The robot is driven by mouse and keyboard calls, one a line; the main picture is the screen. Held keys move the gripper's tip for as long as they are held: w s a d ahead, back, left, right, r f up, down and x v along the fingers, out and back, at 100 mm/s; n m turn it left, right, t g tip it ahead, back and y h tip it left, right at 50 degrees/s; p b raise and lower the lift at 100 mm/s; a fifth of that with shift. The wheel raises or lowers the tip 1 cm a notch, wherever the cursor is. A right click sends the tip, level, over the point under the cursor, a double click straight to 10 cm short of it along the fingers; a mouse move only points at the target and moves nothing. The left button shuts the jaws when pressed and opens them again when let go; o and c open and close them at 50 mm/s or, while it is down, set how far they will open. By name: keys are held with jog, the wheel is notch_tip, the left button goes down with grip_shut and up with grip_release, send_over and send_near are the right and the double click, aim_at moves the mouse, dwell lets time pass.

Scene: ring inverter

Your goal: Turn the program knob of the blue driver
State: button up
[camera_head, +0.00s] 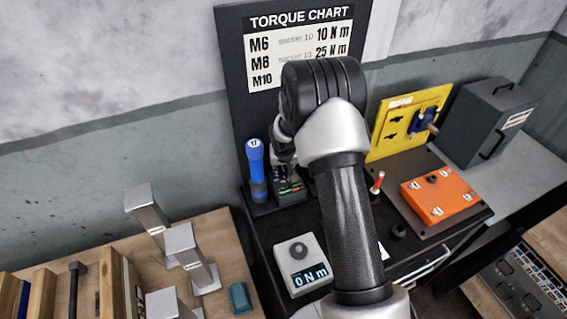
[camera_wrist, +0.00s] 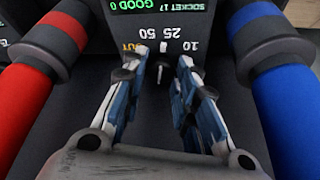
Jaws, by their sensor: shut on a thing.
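The blue driver (camera_head: 256,172) stands upright left of my gripper (camera_head: 285,155), with a 17 label on its top. In the wrist view the blue driver (camera_wrist: 288,100) is at the right. Between the drivers is a dark control box (camera_head: 290,190) with a small lit display. Its face carries the marks 10, 25, 50 and OUT, upside down in the wrist view. The small program knob (camera_wrist: 162,74) shows between my fingertips (camera_wrist: 165,62), by these marks. My gripper is shut on it. My arm hides much of this area in the head view.
A red driver (camera_wrist: 42,65) stands at the left in the wrist view. A grey meter (camera_head: 302,266) reads 0 N m. Right of my arm are an orange plate (camera_head: 440,195), a yellow panel (camera_head: 395,145) and a dark case (camera_head: 488,120). A torque chart (camera_head: 300,50) stands behind.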

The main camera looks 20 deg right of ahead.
jog(key=m+b, duration=0.1)
jog(key=b, duration=0.2)
jog(key=shift+a+f, duration=0.1)
jog(key=shift+f, duration=0.1)
jog(key=shift+m+h+b, duration=0.3)
jog(key=shift+b, duration=0.05)
jog(key=shift+r+m+b, duration=0.2)
jog(key=shift+m+b, duration=0.1)
jog(key=shift+b, duration=0.3)
jog(key=o, duration=1.1)
jog(key=v, duration=1.2)
jog(key=shift+w, duration=0.15)
jog(key=shift+a+r, duration=0.1)
jog(key=shift+r, duration=0.05)
